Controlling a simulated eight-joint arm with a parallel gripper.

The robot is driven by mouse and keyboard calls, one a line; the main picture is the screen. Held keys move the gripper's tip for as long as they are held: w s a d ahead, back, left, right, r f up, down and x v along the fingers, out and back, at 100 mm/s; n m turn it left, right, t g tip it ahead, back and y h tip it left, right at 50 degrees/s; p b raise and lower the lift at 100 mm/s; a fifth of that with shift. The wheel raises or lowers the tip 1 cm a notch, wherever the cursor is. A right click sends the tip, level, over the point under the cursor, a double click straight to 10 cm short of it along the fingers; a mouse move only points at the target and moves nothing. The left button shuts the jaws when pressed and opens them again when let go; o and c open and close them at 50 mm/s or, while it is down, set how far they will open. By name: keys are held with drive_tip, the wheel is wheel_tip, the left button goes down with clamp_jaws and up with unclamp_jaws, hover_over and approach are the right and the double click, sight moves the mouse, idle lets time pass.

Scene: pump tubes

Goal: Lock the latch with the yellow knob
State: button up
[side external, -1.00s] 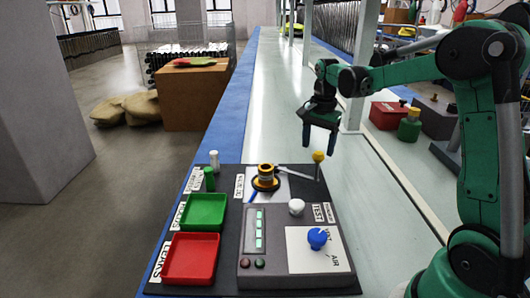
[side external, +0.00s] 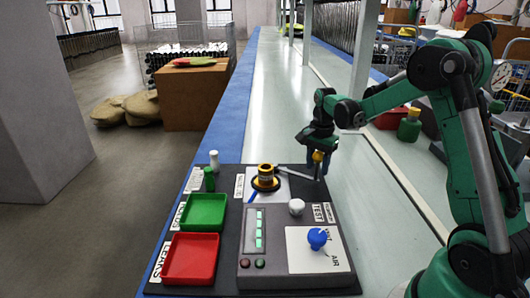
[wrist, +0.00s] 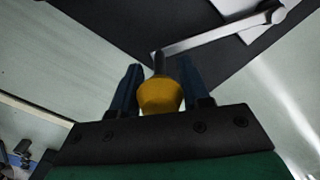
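The yellow knob (side external: 318,156) tops the upright pin at the right end of the grey latch lever (side external: 294,172). My gripper (side external: 317,170) has come down over the knob from above. In the wrist view the knob (wrist: 160,96) sits between my two fingers (wrist: 160,75), one on each side; they stand apart, and I see no clear squeeze. The lever (wrist: 215,36) runs up and right to its round pivot. In the side view the lever's left end is beside the black and gold round part (side external: 265,178).
The dark board also holds a white knob (side external: 296,207), a blue knob (side external: 317,238), a green tray (side external: 204,211), a red tray (side external: 189,259) and small green and white posts at the left. The pale bench beyond the board is clear.

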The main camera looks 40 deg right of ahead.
clamp_jaws()
idle(1.1)
